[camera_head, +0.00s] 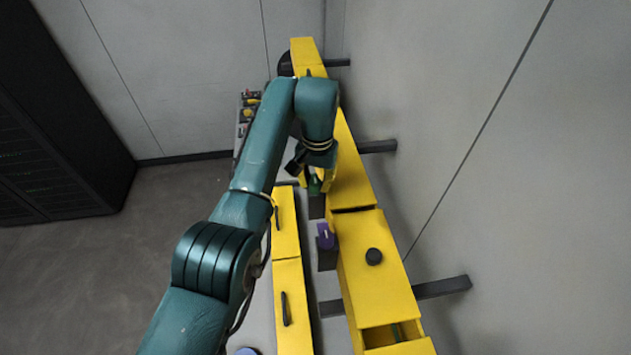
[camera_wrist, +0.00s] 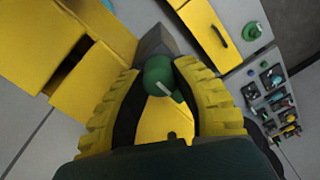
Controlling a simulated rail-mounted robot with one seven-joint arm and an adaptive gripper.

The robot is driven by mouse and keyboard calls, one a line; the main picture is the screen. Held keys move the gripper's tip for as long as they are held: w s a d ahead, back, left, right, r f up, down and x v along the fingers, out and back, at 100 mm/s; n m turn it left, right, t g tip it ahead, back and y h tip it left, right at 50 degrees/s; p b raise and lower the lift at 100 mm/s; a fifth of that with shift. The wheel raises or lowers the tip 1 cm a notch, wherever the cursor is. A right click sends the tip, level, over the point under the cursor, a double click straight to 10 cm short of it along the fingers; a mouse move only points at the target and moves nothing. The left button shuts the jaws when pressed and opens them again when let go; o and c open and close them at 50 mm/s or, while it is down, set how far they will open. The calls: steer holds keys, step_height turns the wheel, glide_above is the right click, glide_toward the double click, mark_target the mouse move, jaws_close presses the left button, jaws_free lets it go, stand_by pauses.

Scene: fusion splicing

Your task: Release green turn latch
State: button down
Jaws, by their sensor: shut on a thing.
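The green turn latch (camera_wrist: 160,76) is a rounded green knob with a pale line on it, mounted on a grey block (camera_wrist: 155,42) beside the yellow housing. My gripper (camera_wrist: 163,72) has its two yellow ribbed fingers closed around the latch, one on each side. In the head view, the gripper (camera_head: 318,178) is at the yellow housing, and a bit of the green latch (camera_head: 315,186) shows under it. The fingers and wrist hide most of it there.
A purple latch (camera_head: 326,237) on a dark block stands nearer, with a black knob (camera_head: 373,256) on the yellow housing (camera_head: 365,290). Yellow drawers (camera_head: 287,225) with dark handles lie alongside. A tray of small parts (camera_wrist: 270,95) and a green round thing (camera_wrist: 252,30) are at right.

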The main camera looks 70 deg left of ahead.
mark_target(317, 182)
steer(key=shift+f, duration=0.1)
steer(key=c, duration=0.7)
jaws_free()
steer(key=shift+c, duration=0.2)
step_height(317, 182, up, 12)
steer(key=shift+w+d, duration=0.15)
